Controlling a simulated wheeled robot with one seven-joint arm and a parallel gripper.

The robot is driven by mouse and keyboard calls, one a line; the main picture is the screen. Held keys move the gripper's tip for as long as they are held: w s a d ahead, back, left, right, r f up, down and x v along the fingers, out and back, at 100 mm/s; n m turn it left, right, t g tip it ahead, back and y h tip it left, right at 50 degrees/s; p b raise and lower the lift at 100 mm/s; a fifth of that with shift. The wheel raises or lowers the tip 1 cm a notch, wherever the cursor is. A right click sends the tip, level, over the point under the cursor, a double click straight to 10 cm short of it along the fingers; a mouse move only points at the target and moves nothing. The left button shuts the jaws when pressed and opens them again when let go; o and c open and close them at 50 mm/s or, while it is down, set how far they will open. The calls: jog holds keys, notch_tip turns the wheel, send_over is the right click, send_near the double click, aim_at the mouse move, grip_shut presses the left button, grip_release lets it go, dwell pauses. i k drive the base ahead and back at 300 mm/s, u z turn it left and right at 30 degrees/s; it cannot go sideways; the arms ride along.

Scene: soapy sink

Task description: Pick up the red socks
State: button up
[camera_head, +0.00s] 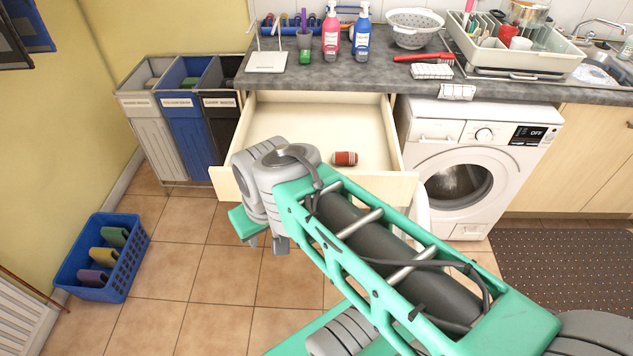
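A small red rolled bundle with a pale band (345,158), which looks like the red socks, lies on the bare floor of the open drawer (290,113), right of its middle and near the front. My arm reaches in from the lower right, and its grey joint is in front of the drawer's front left part, left of the red bundle. Nothing is seen touching the red bundle.
A washing machine (472,160) stands right of the drawer. Labelled bins (185,118) stand left. A blue basket (86,276) with green, yellow and purple rolled bundles is on the tiled floor. The counter (375,75) above holds bottles, a colander and a dish rack (515,58).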

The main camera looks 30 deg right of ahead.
aim_at(344, 158)
jog(key=k, duration=0.55)
jog(key=u, duration=0.4)
jog(key=i, duration=1.95)
jog(key=z, duration=0.25)
